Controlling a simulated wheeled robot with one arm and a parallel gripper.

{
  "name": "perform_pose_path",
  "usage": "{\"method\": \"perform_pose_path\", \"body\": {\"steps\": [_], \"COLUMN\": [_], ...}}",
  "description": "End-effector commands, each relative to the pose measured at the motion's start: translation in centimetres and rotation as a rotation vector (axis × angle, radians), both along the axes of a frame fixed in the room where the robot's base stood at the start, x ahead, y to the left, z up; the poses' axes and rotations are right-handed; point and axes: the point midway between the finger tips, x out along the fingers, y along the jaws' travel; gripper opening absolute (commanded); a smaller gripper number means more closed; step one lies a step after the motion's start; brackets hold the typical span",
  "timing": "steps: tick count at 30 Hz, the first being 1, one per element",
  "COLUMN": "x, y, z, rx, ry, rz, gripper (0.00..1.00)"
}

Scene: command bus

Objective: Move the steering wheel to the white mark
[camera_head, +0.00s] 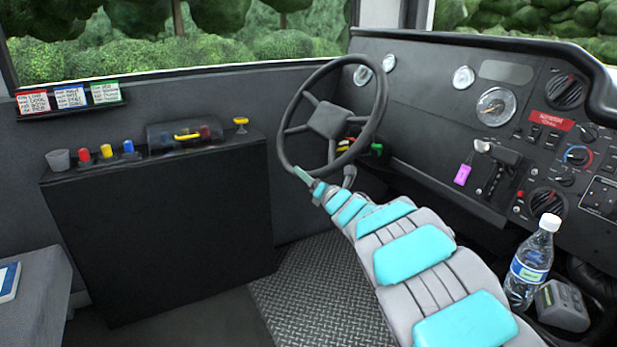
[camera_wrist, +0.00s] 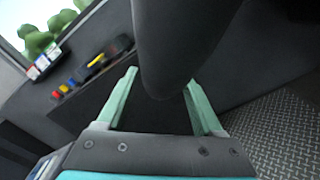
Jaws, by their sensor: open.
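The dark grey steering wheel (camera_head: 328,120) has a thick round rim, spokes and a central hub, and is mounted before the dashboard. My gripper (camera_head: 298,172) is at the lower left of the rim. In the wrist view, my gripper (camera_wrist: 160,78) is open, its two pale green fingers on either side of the rim (camera_wrist: 165,50), which looks large and close. I cannot tell whether either finger touches the rim. I cannot make out a white mark in either view. My arm covers some of the area below the wheel.
A black console (camera_head: 160,225) with coloured knobs stands at the left. The dashboard (camera_head: 420,130) with gauges, switches and a lever with a pink tag (camera_head: 463,174) is at the right. A water bottle (camera_head: 530,265) stands right of my arm, beside a grey box (camera_head: 562,305).

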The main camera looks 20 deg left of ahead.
Motion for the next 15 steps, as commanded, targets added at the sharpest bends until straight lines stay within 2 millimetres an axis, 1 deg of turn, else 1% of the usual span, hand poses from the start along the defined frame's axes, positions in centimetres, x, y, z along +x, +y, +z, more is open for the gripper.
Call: {"method": "perform_pose_path", "body": {"steps": [7, 8, 15], "x": [0.08, 0.07, 0.06], "y": [0.11, 0.10, 0.09], "z": [0.02, 0.02, 0.00], "rx": [0.000, 0.000, 0.000], "ry": [0.000, 0.000, 0.000], "rz": [0.000, 0.000, 0.000], "gripper": [0.68, 0.66, 0.39]}}
